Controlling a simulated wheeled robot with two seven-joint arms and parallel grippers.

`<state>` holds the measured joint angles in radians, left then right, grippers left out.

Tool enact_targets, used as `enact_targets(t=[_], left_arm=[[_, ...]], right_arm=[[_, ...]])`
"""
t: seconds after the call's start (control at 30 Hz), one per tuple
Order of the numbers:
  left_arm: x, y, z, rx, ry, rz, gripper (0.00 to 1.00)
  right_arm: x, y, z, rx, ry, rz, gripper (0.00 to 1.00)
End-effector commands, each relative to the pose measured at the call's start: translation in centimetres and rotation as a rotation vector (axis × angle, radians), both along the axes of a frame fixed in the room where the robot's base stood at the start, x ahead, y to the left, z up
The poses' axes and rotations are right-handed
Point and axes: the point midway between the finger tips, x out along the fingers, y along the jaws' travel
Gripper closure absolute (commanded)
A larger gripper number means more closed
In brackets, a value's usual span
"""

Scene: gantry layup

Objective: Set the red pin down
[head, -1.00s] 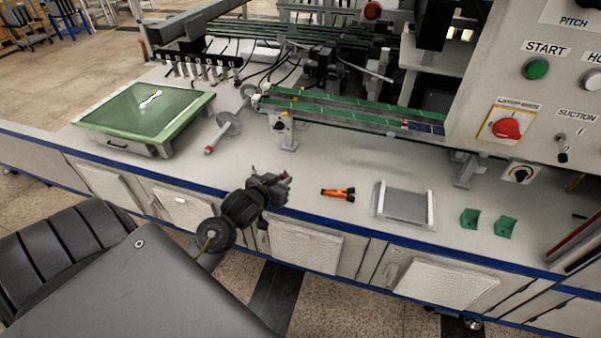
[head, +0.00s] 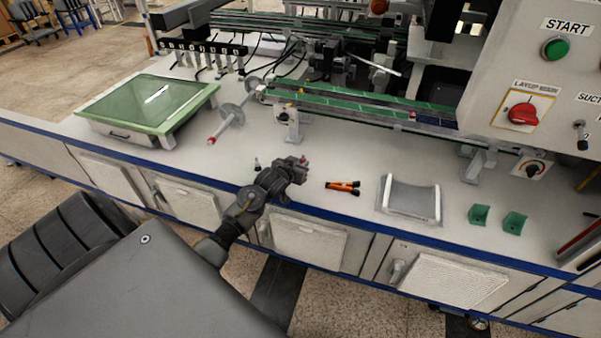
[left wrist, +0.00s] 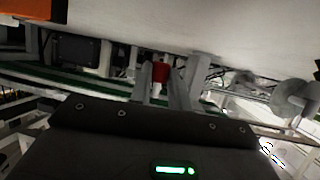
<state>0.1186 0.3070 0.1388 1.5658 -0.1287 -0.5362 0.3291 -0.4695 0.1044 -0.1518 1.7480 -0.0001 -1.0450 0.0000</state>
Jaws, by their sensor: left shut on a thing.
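My left gripper (head: 303,166) is over the front part of the white bench, left of the orange-handled tool. It is shut on the red pin (left wrist: 160,72), which shows as a short red piece between the two fingers in the left wrist view. In the head view only a small reddish bit of the pin (head: 306,159) shows at the fingertips. The rest of the pin is hidden by the fingers. I cannot tell whether its end touches the bench. My right gripper is not in view.
The orange-handled tool (head: 343,187) lies close to the right of my gripper. Beyond it are a grey cradle (head: 411,200) and two green blocks (head: 480,214). A green conveyor rail (head: 350,105) runs behind. A rod with discs (head: 232,115) lies to the left. Bare bench surrounds the gripper.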

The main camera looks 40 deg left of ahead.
Motion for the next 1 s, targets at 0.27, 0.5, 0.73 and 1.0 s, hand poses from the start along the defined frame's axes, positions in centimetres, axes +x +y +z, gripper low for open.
enact_targets(t=[0.27,0.5,0.73,1.0], left_arm=[[0.5,0.2,-2.4,-0.001,0.001,0.0,1.0],[0.5,0.2,-3.6,0.001,-0.001,0.001,1.0],[0.5,0.2,-3.8,0.001,-0.001,0.001,1.0],[0.5,0.2,-3.9,0.001,-0.001,0.001,0.6]], right_arm=[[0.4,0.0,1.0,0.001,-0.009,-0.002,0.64],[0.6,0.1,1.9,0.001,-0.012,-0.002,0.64],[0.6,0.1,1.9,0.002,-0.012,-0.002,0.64],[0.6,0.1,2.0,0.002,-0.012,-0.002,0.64]])
